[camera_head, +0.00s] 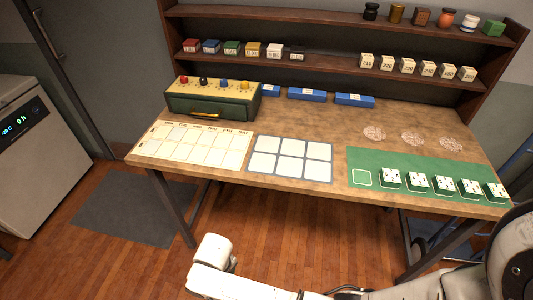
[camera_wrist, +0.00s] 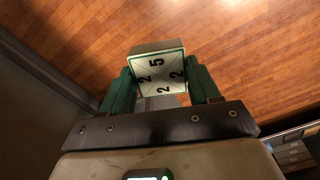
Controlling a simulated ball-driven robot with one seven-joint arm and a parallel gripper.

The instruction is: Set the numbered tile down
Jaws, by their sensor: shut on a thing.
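A numbered tile (camera_wrist: 157,76) with a white face shows a 5 and several 2s between diagonal lines. My gripper (camera_wrist: 160,72) is shut on it, one green finger at each side, with wooden floor behind. The head view shows part of my arm low in front of the table, but I cannot make out the tile there. A green mat (camera_head: 360,159) lies at the table's right front. Several similar numbered tiles (camera_head: 417,183) stand on it in a row. The white-outlined square (camera_head: 362,178) at the row's left end is empty.
The table (camera_head: 330,122) also bears a white-squared board (camera_head: 291,158), a weekday chart (camera_head: 193,144), a green box with knobs (camera_head: 212,103) and blue boxes (camera_head: 307,94). Shelves (camera_head: 330,50) with small blocks and jars stand behind. Bare tabletop lies behind the squared board.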

